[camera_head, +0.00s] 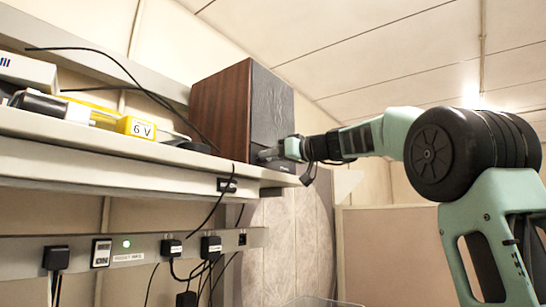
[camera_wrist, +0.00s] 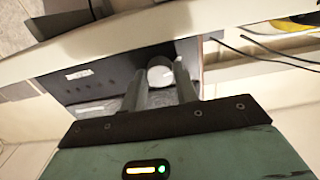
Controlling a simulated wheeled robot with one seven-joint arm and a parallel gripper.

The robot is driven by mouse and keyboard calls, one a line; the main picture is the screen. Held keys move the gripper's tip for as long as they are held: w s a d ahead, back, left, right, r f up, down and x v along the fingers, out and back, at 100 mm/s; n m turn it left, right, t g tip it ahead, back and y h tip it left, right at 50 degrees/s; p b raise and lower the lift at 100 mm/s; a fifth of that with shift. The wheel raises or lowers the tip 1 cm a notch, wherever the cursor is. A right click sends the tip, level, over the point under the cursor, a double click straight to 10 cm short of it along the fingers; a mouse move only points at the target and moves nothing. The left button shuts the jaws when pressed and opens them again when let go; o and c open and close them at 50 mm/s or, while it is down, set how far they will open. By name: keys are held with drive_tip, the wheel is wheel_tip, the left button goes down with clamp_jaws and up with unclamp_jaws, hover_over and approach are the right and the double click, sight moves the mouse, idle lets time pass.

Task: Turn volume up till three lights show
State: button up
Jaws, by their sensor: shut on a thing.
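The speaker (camera_head: 222,100) is a brown wood cabinet with a dark front grille, standing on the shelf. My gripper (camera_head: 268,154) reaches in from the right to the lower part of its front. In the wrist view, my gripper (camera_wrist: 160,88) has its two fingers on either side of a round pale knob (camera_wrist: 160,74) and is shut on it. The dark speaker front (camera_wrist: 108,85) shows beside the fingers, with a small light label. The fingers hide part of the panel, and I see no lit volume lights on it. In the head view, my gripper hides the knob.
The shelf (camera_head: 100,160) holds a yellow item marked 6 V (camera_head: 136,127) and cables at the left. Below it runs a power strip (camera_head: 150,250) with plugs, a switch and a green light. A loose cable hangs over the shelf edge.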

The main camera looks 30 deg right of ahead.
drive_tip(key=shift+m+b, duration=1.2)
drive_tip(key=shift+m, duration=7.8)
drive_tip(key=o, duration=1)
drive_tip(key=shift+c, duration=0.2)
drive_tip(key=shift+s, duration=0.1)
drive_tip(key=b+v, duration=0.6)
drive_tip(key=v, duration=1.1)
drive_tip(key=shift+s, duration=0.15)
